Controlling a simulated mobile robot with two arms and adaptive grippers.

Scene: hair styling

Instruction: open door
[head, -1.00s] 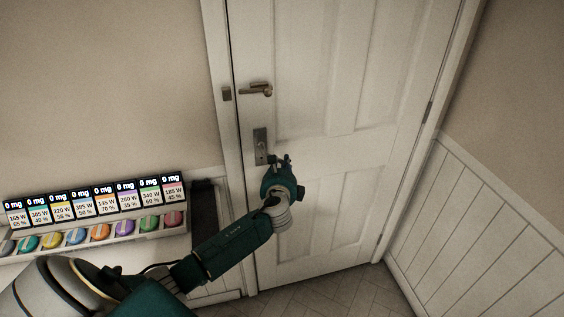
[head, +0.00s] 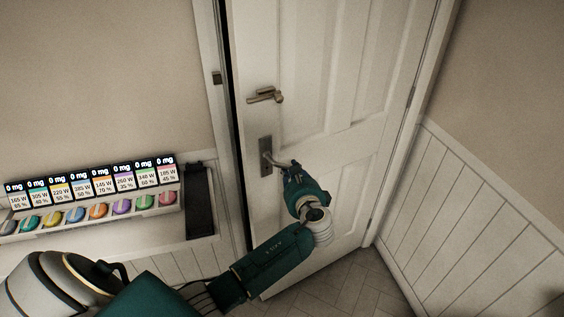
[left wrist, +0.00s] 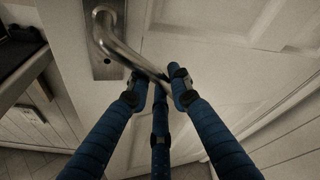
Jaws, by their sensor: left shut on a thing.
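The white panelled door (head: 318,90) stands slightly ajar, with a dark gap along its left edge. Its metal lever handle (head: 268,158) sits on a plate below a second, upper latch lever (head: 264,96). My left gripper (head: 287,167) is shut on the lever handle, near its free end. In the left wrist view the handle (left wrist: 124,50) curves down from its plate, and the gripper's blue fingers (left wrist: 160,82) close around its end. My right gripper is not in view.
A wall dispenser (head: 95,200) with several coloured knobs and labels is left of the door. A dark panel (head: 199,203) hangs between it and the frame. White wainscoting (head: 450,230) lines the right wall. Tiled floor (head: 350,280) is clear below the door.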

